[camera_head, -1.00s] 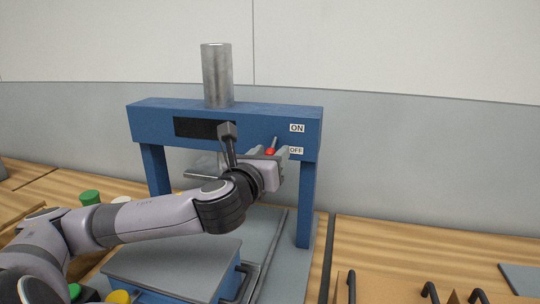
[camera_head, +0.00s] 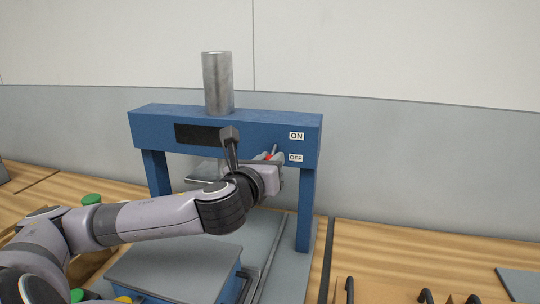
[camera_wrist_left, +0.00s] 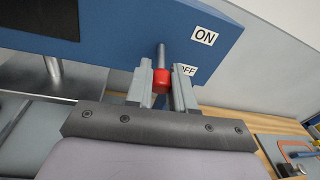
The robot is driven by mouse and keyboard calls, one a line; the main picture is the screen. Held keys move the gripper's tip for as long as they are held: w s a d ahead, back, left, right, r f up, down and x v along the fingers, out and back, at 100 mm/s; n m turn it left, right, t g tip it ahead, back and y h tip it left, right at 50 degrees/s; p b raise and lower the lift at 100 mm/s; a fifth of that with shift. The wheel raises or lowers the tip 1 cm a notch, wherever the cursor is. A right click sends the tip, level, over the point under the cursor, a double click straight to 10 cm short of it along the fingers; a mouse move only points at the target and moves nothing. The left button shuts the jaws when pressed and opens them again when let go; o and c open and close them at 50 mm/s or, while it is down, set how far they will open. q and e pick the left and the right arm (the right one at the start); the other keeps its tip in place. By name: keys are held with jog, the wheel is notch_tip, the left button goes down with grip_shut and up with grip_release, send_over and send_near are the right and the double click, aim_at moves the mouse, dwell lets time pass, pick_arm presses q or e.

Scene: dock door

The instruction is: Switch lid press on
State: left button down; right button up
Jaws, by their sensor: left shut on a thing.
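The lid press (camera_head: 225,125) is a blue frame with a metal cylinder on top. Its front beam carries a white ON label (camera_head: 297,136) above a white OFF label (camera_head: 296,158). A lever with a red knob (camera_wrist_left: 161,80) and a metal shaft (camera_wrist_left: 161,54) sticks out left of the labels. The knob is level with the OFF label in the head view. My left gripper (camera_head: 269,157) is shut on the red knob, one finger on each side in the left wrist view (camera_wrist_left: 160,88). Its hand hides part of the beam. My right gripper is not in view.
A blue box with a grey top (camera_head: 175,272) stands on the press's base in front. A green-topped thing (camera_head: 92,199) is at the left. Several dark hooked handles (camera_head: 426,296) line the bottom right. The wooden bench right of the press (camera_head: 410,248) is mostly clear.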

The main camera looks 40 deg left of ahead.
aim_at(275, 151)
pick_arm(q)
jog(key=shift+s+r+g+h+p, duration=0.1)
jog(key=shift+r+g+h+p, duration=0.65)
jog(key=shift+p, duration=1)
jog(key=shift+r+g, duration=0.3)
jog(key=shift+g, duration=0.45)
jog(key=shift+r+n+g+h, duration=0.15)
jog(key=shift+r+g+h, duration=0.35)
jog(key=shift+g, duration=0.5)
jog(key=shift+r+n+g+h, duration=0.15)
jog(key=shift+r+g+h, duration=0.15)
jog(key=shift+g+h, duration=0.5)
jog(key=shift+g, duration=0.4)
jog(key=c, duration=1)
grip_release()
jog(key=shift+r, duration=0.1)
